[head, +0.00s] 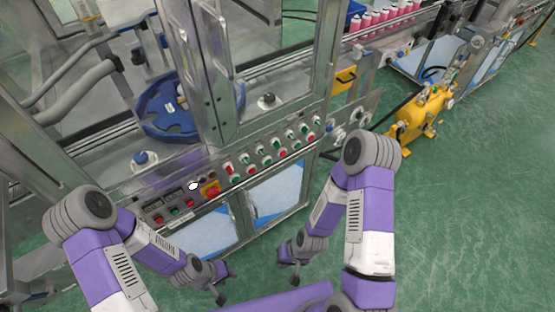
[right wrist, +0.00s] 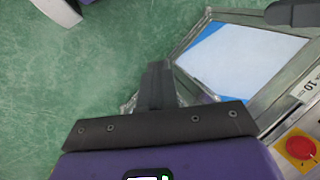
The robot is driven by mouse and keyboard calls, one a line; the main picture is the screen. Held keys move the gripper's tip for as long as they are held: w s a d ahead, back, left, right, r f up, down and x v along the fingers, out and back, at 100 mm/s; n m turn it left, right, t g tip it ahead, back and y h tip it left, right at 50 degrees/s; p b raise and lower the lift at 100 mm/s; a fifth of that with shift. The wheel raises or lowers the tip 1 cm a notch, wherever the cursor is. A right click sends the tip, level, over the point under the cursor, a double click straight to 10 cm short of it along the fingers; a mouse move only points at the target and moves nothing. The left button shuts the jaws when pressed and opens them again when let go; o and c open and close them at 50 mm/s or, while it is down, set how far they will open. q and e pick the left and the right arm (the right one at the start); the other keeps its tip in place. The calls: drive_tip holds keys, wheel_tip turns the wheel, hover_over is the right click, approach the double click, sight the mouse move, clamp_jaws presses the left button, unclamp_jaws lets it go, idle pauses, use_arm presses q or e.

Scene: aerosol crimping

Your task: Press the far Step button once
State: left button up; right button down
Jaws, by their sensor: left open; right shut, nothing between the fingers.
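The machine's control panel (head: 258,165) runs along the front of the cabinet in the head view. It carries paired rows of small red, green and white buttons (head: 267,160). Their labels are too small to read, so I cannot tell which one is the far Step button. My left gripper (head: 222,284) is open and empty, low in front of the cabinet. My right gripper (head: 288,262) is shut and empty, below and in front of the panel, apart from all buttons. In the right wrist view its closed fingers (right wrist: 157,85) point toward the green floor and a cabinet door.
A red emergency stop on a yellow plate (head: 211,190) sits left of the buttons; it also shows in the right wrist view (right wrist: 300,147). Cabinet doors (head: 275,193) lie below the panel. A yellow pump unit (head: 420,110) stands at right. Green floor is open at right.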

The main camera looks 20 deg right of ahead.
sight(268, 162)
use_arm(q)
drive_tip(key=shift+s, duration=0.1)
drive_tip(key=shift+o, duration=0.7)
use_arm(e)
drive_tip(key=w+d+f+n+t+h+b, duration=0.1)
drive_tip(key=w+d+f+t+h, duration=0.15)
drive_tip(key=w, duration=0.25)
drive_tip(key=w+d+f+t+h, duration=0.1)
drive_tip(key=w+d+t+h, duration=0.15)
drive_tip(key=w, duration=0.25)
use_arm(q)
wheel_tip(268, 162, down, 2)
drive_tip(key=shift+f+b, duration=0.2)
drive_tip(key=shift+b, duration=0.45)
use_arm(e)
drive_tip(key=w+d+r+n+t+h, duration=0.2)
drive_tip(key=w+r+t+h, duration=0.3)
drive_tip(key=w+r, duration=0.6)
drive_tip(key=w+t, duration=0.1)
drive_tip(key=t, duration=0.1)
drive_tip(key=shift+w+r+n+t, duration=0.15)
drive_tip(key=shift+w+n+t, duration=0.15)
drive_tip(key=shift+t, duration=0.1)
use_arm(q)
drive_tip(key=shift+f+b, duration=0.7)
use_arm(e)
drive_tip(key=w+a, duration=0.3)
drive_tip(key=w, duration=0.5)
drive_tip(key=shift+w, duration=0.15)
